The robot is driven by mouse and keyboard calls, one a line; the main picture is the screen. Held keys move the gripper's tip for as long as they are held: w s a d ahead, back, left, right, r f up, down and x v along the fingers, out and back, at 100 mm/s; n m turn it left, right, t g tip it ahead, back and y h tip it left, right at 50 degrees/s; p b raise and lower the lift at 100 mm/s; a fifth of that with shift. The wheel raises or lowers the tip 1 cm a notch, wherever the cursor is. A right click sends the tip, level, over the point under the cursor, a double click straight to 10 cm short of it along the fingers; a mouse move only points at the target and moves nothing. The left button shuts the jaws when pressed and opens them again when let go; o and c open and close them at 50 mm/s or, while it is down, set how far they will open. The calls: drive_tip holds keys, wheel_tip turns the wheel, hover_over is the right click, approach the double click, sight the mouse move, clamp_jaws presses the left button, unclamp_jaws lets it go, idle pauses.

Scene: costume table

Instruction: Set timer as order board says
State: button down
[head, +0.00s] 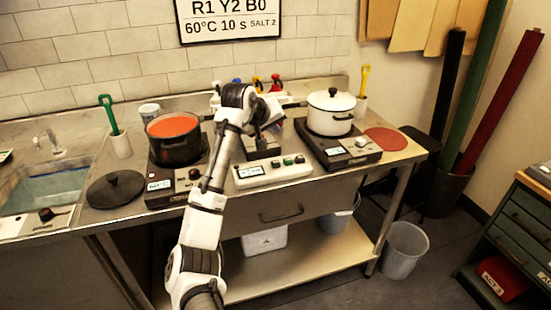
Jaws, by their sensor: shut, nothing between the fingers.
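The order board (232,18) hangs on the tiled wall and reads "R1 Y2 B0, 60°C 10 s SALT 2". A long white box (273,173), which looks like the timer, lies near the table's front edge. It has a small display (248,171) at its left, too small to read, and green and dark buttons (293,160) at its right. My gripper (274,133) is above and behind this box, apart from it, shut and empty. The fingertips are small and partly lost against the dark block behind the box.
A dark pot of red liquid (175,140) stands on the left hotplate, whose display (159,184) seems to read 60°C. A white lidded pot (331,112) stands on the right hotplate (345,152). A black lid (115,188) and red disc (385,139) lie on the table. Bottles (275,82) stand behind my arm.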

drive_tip(key=shift+f, duration=0.15)
drive_tip(key=b, duration=0.7)
hover_over(274, 164)
wheel_tip(274, 164, down, 8)
drive_tip(key=shift+r, duration=0.25)
drive_tip(key=shift+f, duration=0.45)
drive_tip(key=shift+f, duration=0.15)
idle(1.1)
drive_tip(key=shift+f, duration=0.3)
drive_tip(key=shift+f, duration=0.45)
idle(0.9)
drive_tip(key=shift+r+p, duration=0.85)
drive_tip(key=shift+p, duration=0.2)
drive_tip(key=shift+r, duration=0.1)
